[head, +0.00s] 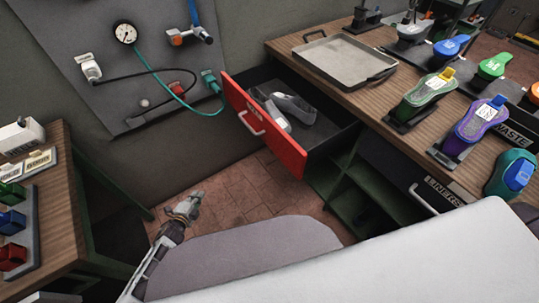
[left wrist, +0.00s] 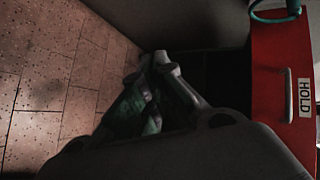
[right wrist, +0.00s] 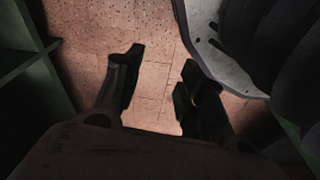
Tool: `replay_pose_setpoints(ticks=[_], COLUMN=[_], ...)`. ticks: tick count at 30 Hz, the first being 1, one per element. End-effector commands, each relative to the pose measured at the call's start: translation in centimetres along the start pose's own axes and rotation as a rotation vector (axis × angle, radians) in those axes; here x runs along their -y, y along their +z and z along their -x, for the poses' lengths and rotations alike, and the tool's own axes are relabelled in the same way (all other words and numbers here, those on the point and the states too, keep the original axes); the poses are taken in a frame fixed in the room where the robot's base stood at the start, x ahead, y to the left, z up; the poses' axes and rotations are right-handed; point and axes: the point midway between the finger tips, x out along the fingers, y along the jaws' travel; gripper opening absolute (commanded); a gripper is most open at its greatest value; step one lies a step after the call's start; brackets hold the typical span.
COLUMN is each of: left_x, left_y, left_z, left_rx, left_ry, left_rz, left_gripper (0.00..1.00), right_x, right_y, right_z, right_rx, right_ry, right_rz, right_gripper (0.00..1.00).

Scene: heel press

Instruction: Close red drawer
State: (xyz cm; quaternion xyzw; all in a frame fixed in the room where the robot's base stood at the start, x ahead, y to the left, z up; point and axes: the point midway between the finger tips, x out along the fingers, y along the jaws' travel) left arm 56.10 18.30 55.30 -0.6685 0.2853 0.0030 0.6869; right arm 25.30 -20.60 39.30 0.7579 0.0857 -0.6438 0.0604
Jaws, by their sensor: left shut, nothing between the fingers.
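The red drawer (head: 285,143) stands pulled out from under the wooden workbench, with grey shoe-shaped pieces (head: 293,106) lying inside. Its front carries a pale handle (head: 251,123). In the left wrist view the red front (left wrist: 275,60) is at the right, with the handle (left wrist: 289,95) and a HOLD label. My left gripper (head: 190,205) is shut and empty, low over the floor, left of the drawer front and apart from it. It also shows in the left wrist view (left wrist: 160,62). My right gripper (right wrist: 160,66) is open and empty above floor tiles; the head view does not show it.
The workbench (head: 400,90) holds a grey tray (head: 345,56) and several coloured shoe forms. A pegboard (head: 120,60) with a gauge and hoses hangs behind, left of the drawer. A side table (head: 55,200) stands at left. Tiled floor (head: 235,190) is clear before the drawer.

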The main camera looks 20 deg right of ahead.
Motion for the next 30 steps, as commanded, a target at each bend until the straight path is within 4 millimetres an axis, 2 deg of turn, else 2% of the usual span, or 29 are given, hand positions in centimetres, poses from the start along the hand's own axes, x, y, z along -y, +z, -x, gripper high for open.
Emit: replay_pose_setpoints(ticks=[6,14,21,30], left_x=[5.1,10.6,14.5,17.8], left_y=[-2.1,-5.5,-9.2,-14.3], left_z=[-2.0,-2.8,-2.4,-0.7], left_rx=[-0.091,-0.180,-0.245,-0.307], left_ry=[-0.131,-0.289,-0.441,-0.639], left_rz=[-0.256,-0.563,-0.846,-1.194], left_gripper=[0.00,0.00,0.00,0.00], right_x=[0.3,0.7,1.1,1.4], right_y=[-2.1,-4.2,-5.9,-7.3], right_z=[0.5,1.9,3.6,6.0], right_rx=[-0.014,-0.027,-0.039,-0.055], right_ry=[-0.007,-0.016,-0.024,-0.035], right_rz=[0.000,0.001,0.003,0.006], right_gripper=[0.40,0.40,0.40,0.40])
